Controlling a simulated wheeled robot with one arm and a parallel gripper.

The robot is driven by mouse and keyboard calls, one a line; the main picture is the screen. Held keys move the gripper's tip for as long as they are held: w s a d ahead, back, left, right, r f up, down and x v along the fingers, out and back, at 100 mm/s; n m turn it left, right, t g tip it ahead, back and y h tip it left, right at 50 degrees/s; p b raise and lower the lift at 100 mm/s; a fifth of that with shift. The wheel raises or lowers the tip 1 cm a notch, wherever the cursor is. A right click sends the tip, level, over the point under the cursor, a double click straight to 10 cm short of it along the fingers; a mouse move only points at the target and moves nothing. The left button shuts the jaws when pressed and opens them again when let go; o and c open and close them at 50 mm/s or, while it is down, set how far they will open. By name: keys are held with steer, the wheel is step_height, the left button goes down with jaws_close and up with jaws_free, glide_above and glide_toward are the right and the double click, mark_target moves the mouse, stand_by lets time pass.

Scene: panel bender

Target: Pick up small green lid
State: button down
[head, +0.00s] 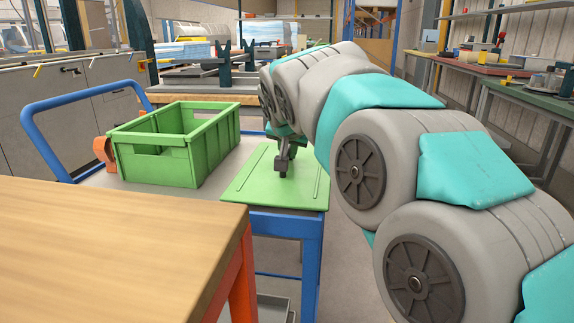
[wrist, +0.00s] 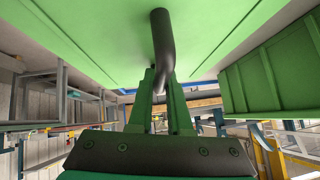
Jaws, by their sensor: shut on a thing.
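The small green lid (head: 254,190) is a flat rectangular panel at the right end of the blue-framed cart, beside a green crate. I cannot tell whether it rests on the cart or sits slightly above it. My gripper (head: 283,168) reaches down over the lid's middle. In the wrist view the lid's green face (wrist: 85,25) fills the top, with a dark bent handle (wrist: 161,40) standing out from it. My gripper's fingers (wrist: 161,90) are closed around that handle. The handle's far end is partly hidden between the fingers.
The green crate (head: 195,165) stands open just left of the lid, also at right in the wrist view (wrist: 262,75). A wooden table (head: 120,235) is in front, close to the cart (head: 285,222). Workbenches line the right side.

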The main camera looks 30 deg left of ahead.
mark_target(289, 146)
steer(key=shift+r, duration=0.15)
steer(key=shift+w+r, duration=0.1)
steer(key=shift+r, duration=4.6)
